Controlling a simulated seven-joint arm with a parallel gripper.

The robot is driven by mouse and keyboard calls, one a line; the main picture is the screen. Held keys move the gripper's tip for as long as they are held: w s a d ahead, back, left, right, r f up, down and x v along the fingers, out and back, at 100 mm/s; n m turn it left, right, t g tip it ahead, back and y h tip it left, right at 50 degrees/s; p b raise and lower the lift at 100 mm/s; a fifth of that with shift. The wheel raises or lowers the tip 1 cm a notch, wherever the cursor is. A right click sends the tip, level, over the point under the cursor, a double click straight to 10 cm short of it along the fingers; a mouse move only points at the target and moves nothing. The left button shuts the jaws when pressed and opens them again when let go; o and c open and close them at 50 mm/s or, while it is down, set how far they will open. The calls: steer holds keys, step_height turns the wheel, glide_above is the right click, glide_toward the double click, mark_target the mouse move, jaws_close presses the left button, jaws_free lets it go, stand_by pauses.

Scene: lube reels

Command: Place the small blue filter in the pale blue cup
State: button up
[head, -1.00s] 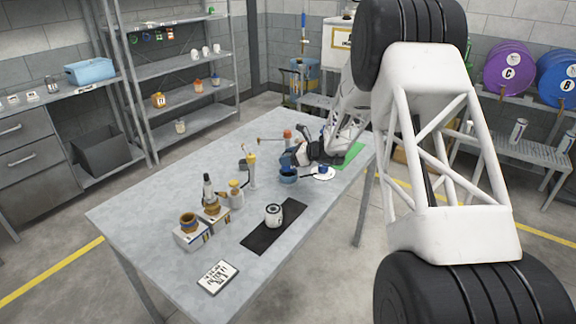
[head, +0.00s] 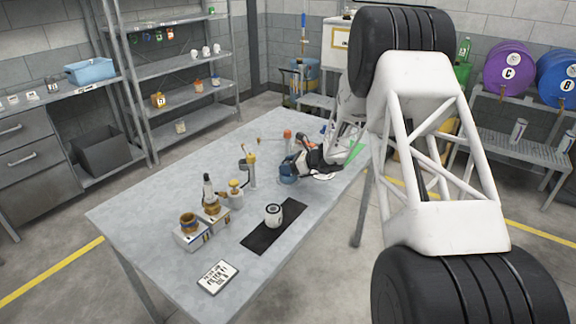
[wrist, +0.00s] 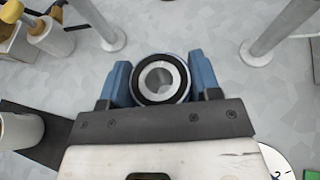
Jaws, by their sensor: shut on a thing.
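A white disc (head: 323,177) and a green mat (head: 355,151) lie right of the cup. A yellow-topped post (head: 251,165) stands to its left. A white canister (head: 273,214) stands on a black mat (head: 262,238). Boxes with brown-topped items (head: 190,236) stand front left.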

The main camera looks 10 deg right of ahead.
steer(key=shift+f, duration=0.1)
steer(key=o, duration=1)
steer(key=shift+d+r, duration=0.15)
steer(key=shift+r, duration=0.05)
steer(key=v, duration=1.1)
steer(key=shift+s+d, duration=0.25)
steer(key=shift+r, duration=0.1)
